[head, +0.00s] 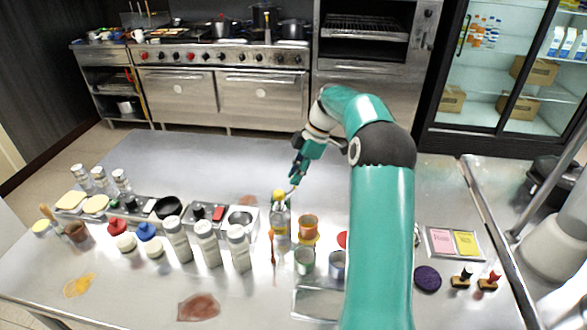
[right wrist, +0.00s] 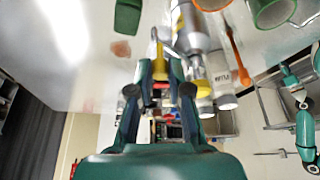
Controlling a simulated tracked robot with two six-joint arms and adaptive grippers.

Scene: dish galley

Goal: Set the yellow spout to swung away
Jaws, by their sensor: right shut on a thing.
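The bottle (head: 280,224) with the yellow spout (head: 279,195) on top stands upright in the middle of the steel counter. My right gripper (head: 293,186) is at the spout's height, just right of the bottle's top. In the right wrist view, its fingers (right wrist: 160,82) are closed around a slim yellow piece (right wrist: 157,48), which looks like the spout's arm. The bottle's body (right wrist: 193,42) and yellow top (right wrist: 200,88) are beside the fingers. The fingertips hide part of the spout. A teal arm that looks like my left one is at the right edge there; its gripper is too small to read.
White bottles (head: 206,242) stand left of the spout bottle. An orange spoon (head: 271,246), an orange cup (head: 308,227) and a green cup (head: 304,261) are close by. A steel tray (head: 318,303) lies in front.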

